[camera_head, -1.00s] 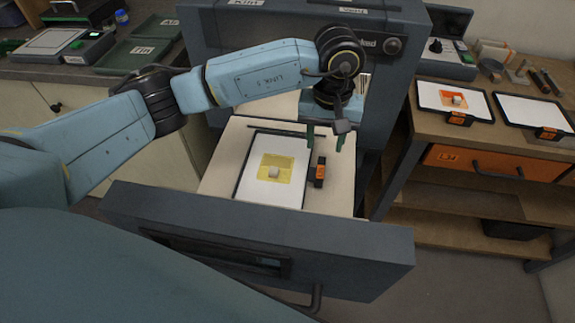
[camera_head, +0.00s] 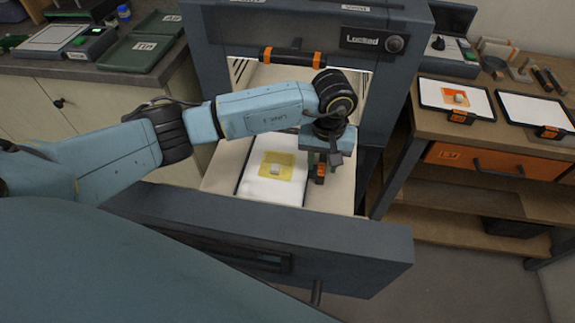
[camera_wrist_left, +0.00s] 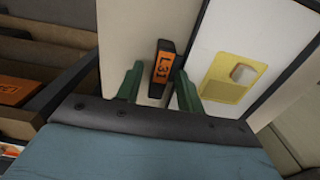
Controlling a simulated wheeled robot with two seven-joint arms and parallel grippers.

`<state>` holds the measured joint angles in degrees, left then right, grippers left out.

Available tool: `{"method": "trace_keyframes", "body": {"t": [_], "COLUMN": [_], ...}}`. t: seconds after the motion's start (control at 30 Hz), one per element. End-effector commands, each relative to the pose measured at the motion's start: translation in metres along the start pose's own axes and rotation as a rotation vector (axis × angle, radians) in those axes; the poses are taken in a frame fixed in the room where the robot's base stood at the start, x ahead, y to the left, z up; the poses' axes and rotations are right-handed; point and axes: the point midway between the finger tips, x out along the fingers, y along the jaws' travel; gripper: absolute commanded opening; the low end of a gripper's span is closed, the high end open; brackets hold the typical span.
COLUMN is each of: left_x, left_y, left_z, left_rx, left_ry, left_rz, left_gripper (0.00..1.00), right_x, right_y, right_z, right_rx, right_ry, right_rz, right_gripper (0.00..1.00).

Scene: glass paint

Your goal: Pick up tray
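The tray is white with a dark rim and lies in the open drawer (camera_head: 220,178); its white surface (camera_head: 258,192) carries a yellow square and a small pale block (camera_head: 275,169). Its black handle with an orange L31 label (camera_wrist_left: 163,65) sticks out on its right side in the head view. My left gripper (camera_head: 319,178) is over this handle. In the left wrist view its green fingers (camera_wrist_left: 160,70) are apart, one on each side of the handle, with gaps visible. My arm partly hides the drawer's back. My right gripper is not in view.
The grey drawer front (camera_head: 270,235) stands before the tray. A cabinet marked Locked (camera_head: 372,40) rises behind. At right, a wooden bench holds an orange-sheet tray (camera_head: 440,97) and a white tray (camera_head: 535,112). A counter with green boxes (camera_head: 140,55) is at left.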

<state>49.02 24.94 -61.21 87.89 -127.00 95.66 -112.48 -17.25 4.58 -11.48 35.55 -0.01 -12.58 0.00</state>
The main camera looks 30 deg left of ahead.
Motion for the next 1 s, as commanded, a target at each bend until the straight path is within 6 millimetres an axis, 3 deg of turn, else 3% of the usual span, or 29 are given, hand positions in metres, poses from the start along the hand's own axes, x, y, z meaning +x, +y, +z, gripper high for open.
{"method": "trace_keyframes", "body": {"t": [0.03, 0.27, 0.73, 1.0], "left_x": [0.000, 0.000, -0.006, -0.053], "left_y": [0.000, 0.000, 0.000, 0.000], "left_z": [0.000, 0.000, -0.001, -0.002], "left_rx": [0.000, 0.000, 0.000, 0.001], "left_ry": [0.000, 0.000, 0.003, 0.007], "left_rz": [0.000, -0.001, 0.000, 0.000], "left_gripper": [0.31, 0.00, 0.00, 0.00], "right_x": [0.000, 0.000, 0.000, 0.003], "right_y": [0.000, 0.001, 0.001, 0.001], "right_z": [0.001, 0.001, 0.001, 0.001], "right_rx": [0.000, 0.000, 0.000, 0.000], "right_ry": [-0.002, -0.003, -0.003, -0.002], "right_rz": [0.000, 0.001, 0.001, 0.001], "right_gripper": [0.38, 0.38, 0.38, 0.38]}}
